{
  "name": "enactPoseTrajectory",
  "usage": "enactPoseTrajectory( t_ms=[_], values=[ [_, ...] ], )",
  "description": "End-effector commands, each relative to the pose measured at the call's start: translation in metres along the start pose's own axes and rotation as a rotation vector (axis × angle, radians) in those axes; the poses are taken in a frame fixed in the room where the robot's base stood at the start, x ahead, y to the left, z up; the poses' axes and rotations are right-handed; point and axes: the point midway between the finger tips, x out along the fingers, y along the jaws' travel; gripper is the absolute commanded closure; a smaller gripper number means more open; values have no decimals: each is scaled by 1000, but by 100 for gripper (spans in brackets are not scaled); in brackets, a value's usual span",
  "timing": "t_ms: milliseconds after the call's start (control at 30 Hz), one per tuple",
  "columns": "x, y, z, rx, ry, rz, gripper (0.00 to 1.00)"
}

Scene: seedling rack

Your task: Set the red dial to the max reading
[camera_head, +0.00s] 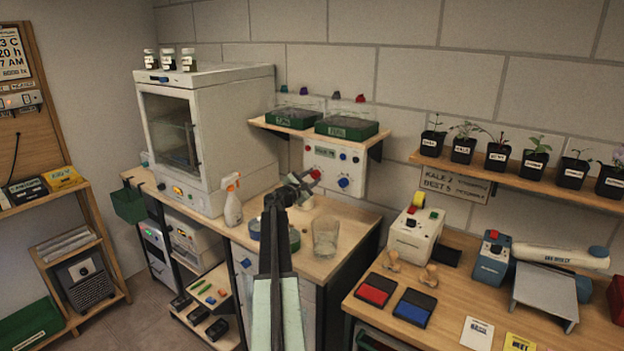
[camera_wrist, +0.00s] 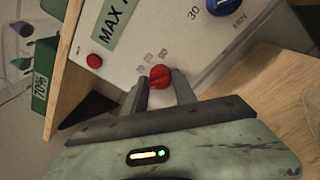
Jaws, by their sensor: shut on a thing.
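The red dial (camera_wrist: 160,76) is a small round knob on the front of a pale control panel (camera_wrist: 130,40), with small scale marks beside it. My gripper (camera_wrist: 166,88) has its two dark fingers on either side of the red dial and is shut on it. In the head view the panel (camera_head: 350,163) hangs on the wall below a small shelf, and my gripper (camera_head: 304,184) reaches up to the red dial (camera_head: 315,174). A label reading MAX, partly cut off, sits on the panel. The dial's exact reading is too small to tell.
A blue knob (camera_head: 343,183) sits on the panel right of the red dial, and a red button (camera_wrist: 94,61) shows in the wrist view. A glass beaker (camera_head: 325,236) and a spray bottle (camera_head: 232,205) stand on the bench below. A wooden shelf (camera_head: 285,128) is above the panel.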

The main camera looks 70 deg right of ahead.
Motion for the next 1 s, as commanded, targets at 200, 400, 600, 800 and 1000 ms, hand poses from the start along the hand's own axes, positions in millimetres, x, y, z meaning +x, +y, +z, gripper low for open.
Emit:
enactPoseTrajectory(
  t_ms=[200, 400, 600, 800, 1000],
  values=[
    [-1, -3, 1, 56, -5, -1, 100],
    [-1, -4, 0, 184, -13, 4, 100],
    [-2, -4, 0, 347, -24, 11, 100],
    [-1, -5, 0, 496, -34, 18, 100],
    [-1, -5, 0, 608, -41, 24, 100]
  ],
)
